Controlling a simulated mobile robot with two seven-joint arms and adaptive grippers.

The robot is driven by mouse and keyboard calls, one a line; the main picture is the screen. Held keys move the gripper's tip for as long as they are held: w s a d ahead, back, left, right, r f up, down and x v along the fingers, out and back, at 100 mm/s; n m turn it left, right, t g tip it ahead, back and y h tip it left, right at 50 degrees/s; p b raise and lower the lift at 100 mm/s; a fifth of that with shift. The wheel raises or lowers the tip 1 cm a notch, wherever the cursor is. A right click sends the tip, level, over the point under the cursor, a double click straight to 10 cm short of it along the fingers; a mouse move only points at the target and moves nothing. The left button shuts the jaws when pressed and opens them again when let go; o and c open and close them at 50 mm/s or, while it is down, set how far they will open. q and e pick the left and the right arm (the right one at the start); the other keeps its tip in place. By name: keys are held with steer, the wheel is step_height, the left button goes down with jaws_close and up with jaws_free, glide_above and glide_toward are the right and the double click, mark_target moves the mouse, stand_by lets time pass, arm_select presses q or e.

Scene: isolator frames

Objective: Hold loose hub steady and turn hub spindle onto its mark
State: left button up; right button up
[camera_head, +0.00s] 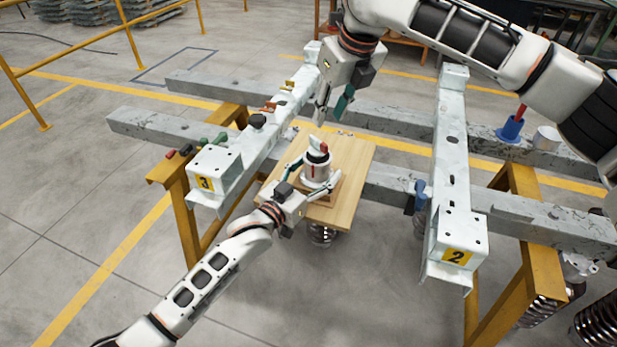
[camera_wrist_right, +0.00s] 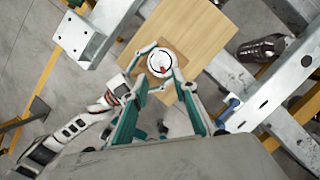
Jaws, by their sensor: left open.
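The hub (camera_head: 316,170) is a pale cylinder with a dark band, standing upright on a small wooden block on a wooden board (camera_head: 350,165). Its spindle (camera_head: 318,147) on top is white with a red part. The hub also shows from above in the right wrist view (camera_wrist_right: 160,64) as a white ring with a red pointer. My left gripper (camera_head: 313,176) is open, with its fingers on either side of the hub; contact cannot be told. My right gripper (camera_head: 331,111) is open and empty above the hub, apart from the spindle. I cannot make out the mark.
Grey beams labelled 3 (camera_head: 205,183) and 2 (camera_head: 457,256) flank the board, on yellow trestles. A blue cup with a red item (camera_head: 511,128) and a white cylinder (camera_head: 547,138) stand on the right. Small coloured parts lie along the left beam. Coil springs are at lower right.

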arm_select(q)
steer(key=shift+w+d, duration=0.25)
steer(key=shift+w, duration=0.15)
steer(key=shift+c, duration=0.4)
